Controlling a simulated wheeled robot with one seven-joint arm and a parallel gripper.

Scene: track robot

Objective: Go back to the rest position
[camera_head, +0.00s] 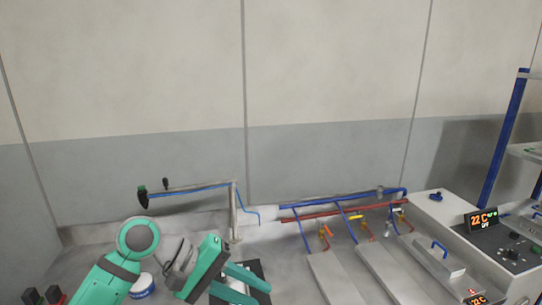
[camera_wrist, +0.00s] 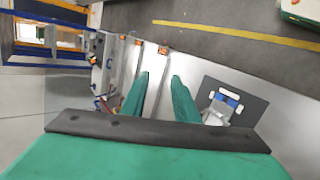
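My gripper (camera_head: 262,292) is low in the head view, left of centre, at the end of my green arm. In the wrist view its two green fingers (camera_wrist: 161,77) stand apart with nothing between them. A dark mat (camera_head: 257,268) lies on the counter behind and below the fingers. In the wrist view the mat (camera_wrist: 254,108) is right of the fingers, with a pale grey device (camera_wrist: 217,110) with a blue part on it. My gripper partly hides the mat in the head view.
A swing-arm fixture (camera_head: 190,187) stands against the wall. A white and blue tin (camera_head: 142,286) is beside my arm. Blue and red pipes (camera_head: 330,212) with valves run along the back. A control panel (camera_head: 500,240) is at right. A yellow line (camera_wrist: 235,33) marks the floor.

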